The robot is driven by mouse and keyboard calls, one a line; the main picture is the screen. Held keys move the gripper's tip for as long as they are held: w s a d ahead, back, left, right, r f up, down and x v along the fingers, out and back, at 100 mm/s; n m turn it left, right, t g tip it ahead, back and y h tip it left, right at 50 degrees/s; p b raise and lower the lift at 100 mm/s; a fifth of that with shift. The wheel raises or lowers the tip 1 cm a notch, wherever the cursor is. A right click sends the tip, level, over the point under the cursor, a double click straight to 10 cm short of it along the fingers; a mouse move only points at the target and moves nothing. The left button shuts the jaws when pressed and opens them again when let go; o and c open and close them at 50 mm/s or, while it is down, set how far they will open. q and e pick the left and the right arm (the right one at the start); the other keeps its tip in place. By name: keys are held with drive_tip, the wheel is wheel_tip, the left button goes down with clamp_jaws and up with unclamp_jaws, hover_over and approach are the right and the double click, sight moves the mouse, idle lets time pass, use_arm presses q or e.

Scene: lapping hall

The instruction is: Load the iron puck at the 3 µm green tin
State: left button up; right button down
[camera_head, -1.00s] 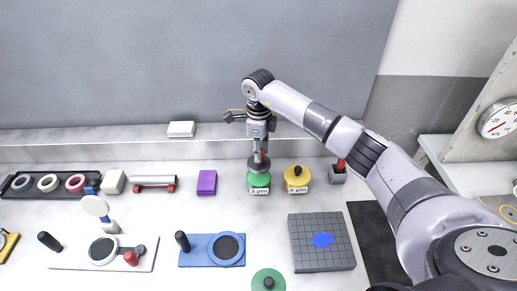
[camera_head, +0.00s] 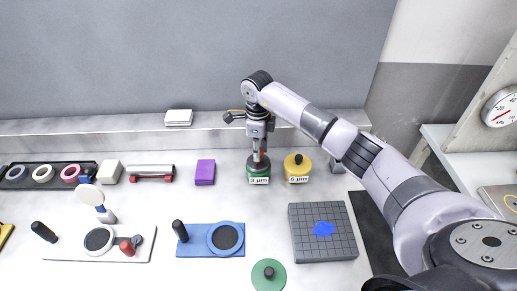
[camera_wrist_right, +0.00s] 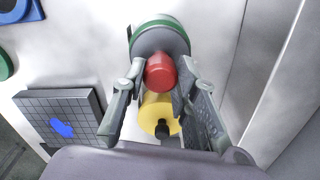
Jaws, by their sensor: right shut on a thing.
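The green tin (camera_head: 258,171) labelled 3 µm stands at the back middle of the bench, left of the yellow tin (camera_head: 297,164) labelled 6 µm. My right gripper (camera_head: 259,146) is directly above the green tin. It is shut on the red handle (camera_wrist_right: 161,72) of the iron puck, and the puck's grey disc (camera_wrist_right: 158,42) shows over the green tin (camera_wrist_right: 157,19) in the right wrist view. The disc is at the tin's top; I cannot tell whether it touches inside. My left gripper is not in view.
A green lid (camera_head: 268,275) with a black knob lies at the front. A gridded grey plate (camera_head: 336,247) with a blue patch lies to its right. A blue plate (camera_head: 198,247) and a purple box (camera_head: 205,172) are to the left. A wall stands behind.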

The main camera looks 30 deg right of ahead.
drive_tip(key=shift+f+b, duration=0.5)
idle(1.8)
wheel_tip(320, 180, up, 2)
drive_tip(key=shift+p, duration=0.65)
drive_tip(key=shift+r+p, duration=1.5)
drive_tip(key=shift+r, duration=1.1)
drive_tip(key=s+a+r+n, duration=0.3)
drive_tip(key=s+a+n, duration=0.2)
drive_tip(key=s+n, duration=0.6)
drive_tip(key=s+a+r+n, duration=0.3)
drive_tip(key=s+a+n, duration=0.2)
drive_tip(key=s+n, duration=0.6)
drive_tip(key=n, duration=0.4)
drive_tip(key=shift+s+b, duration=0.15)
drive_tip(key=shift+b, duration=0.25)
